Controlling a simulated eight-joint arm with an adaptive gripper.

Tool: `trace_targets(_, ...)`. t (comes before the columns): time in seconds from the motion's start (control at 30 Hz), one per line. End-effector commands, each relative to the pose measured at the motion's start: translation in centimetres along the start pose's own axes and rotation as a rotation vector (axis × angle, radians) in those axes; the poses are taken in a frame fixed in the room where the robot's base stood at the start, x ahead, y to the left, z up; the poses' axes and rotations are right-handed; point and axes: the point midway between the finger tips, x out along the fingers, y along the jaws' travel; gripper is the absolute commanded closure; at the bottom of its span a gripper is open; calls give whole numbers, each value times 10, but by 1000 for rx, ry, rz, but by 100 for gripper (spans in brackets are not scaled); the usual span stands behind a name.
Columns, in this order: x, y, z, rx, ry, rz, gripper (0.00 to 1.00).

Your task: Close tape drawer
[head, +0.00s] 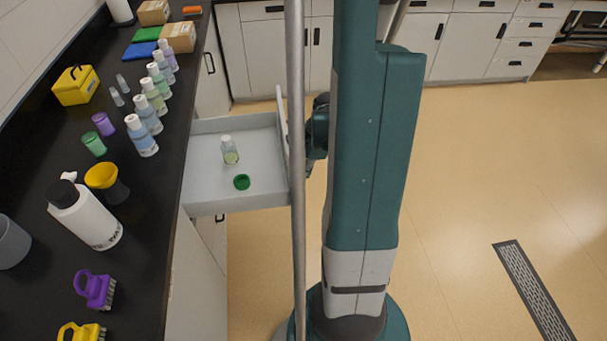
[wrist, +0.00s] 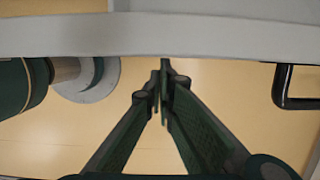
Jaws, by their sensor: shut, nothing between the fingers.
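The grey drawer (head: 205,190) stands pulled out from the left counter in the head view, with its front panel (head: 282,118) facing right. In it are a small clear bottle with a pale cap (head: 230,150) and a green ring-like piece (head: 242,182). My gripper (wrist: 164,80) is shut and empty. In the wrist view its fingertips are at a pale grey panel edge (wrist: 60,35), which looks like the drawer front; I cannot tell if they touch. In the head view my arm and a pole hide the fingertips and part of the front.
The black counter (head: 145,245) at left carries bottles, a yellow box (head: 76,85), a white bottle (head: 88,215) and brushes. A black handle (wrist: 297,103) shows at right in the wrist view. White cabinets (head: 470,45) line the back. Open floor (head: 470,180) lies to the right.

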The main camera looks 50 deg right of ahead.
Motion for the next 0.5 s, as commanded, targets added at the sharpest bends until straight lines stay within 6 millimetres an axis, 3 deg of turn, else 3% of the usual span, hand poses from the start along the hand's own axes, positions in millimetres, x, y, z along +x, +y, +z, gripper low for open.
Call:
trace_targets(0.27, 3, 0, 11, -2, 0, 0, 100)
trace_targets(0.5, 10, 0, 37, -4, 0, 1, 100)
